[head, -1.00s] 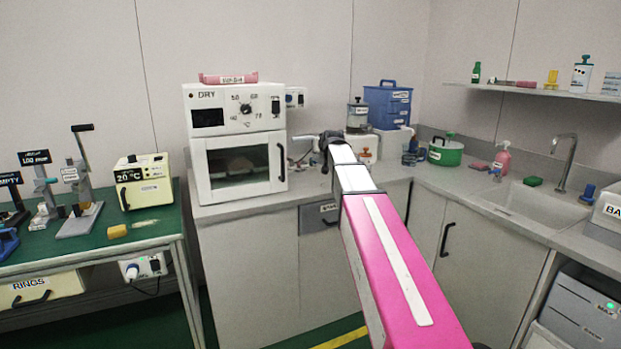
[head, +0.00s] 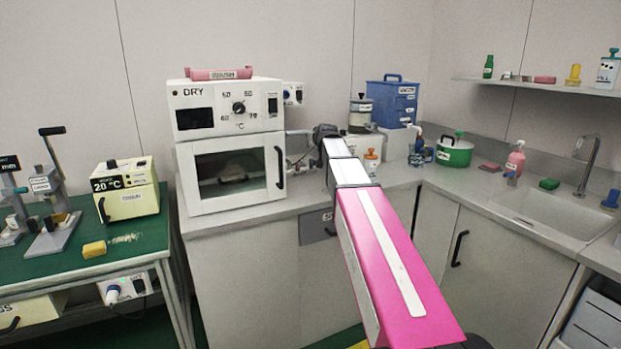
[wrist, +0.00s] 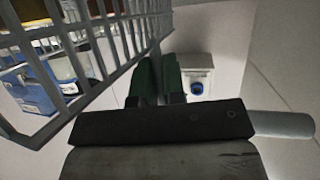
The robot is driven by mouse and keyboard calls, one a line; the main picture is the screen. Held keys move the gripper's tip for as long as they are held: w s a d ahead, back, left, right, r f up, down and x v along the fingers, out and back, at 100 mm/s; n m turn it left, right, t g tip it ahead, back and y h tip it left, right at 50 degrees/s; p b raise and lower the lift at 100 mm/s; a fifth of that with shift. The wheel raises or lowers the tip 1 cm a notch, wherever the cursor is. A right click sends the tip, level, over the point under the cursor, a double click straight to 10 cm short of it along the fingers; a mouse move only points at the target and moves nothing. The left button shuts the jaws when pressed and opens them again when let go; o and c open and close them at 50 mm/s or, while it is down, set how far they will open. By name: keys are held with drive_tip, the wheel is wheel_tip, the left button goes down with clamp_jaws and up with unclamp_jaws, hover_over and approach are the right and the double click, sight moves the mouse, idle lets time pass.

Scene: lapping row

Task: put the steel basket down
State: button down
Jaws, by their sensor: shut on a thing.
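The steel basket (wrist: 125,35) fills the upper left of the wrist view as a grid of grey bars, partly cut off by the frame. My gripper (wrist: 158,76) has green fingers set close together beside the basket's bars. It is shut on the basket, but the exact place of contact is hard to see. In the head view my gripper is mostly hidden at the far end of my pink arm, in front of the counter.
A sink (head: 545,212) is on the right. A green-topped bench (head: 130,255) with a yellow box is on the left.

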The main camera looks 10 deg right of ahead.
wheel_tip(320, 180, down, 10)
drive_tip(key=shift+r, duration=0.1)
idle(0.5)
drive_tip(key=c, duration=1.2)
unclamp_jaws()
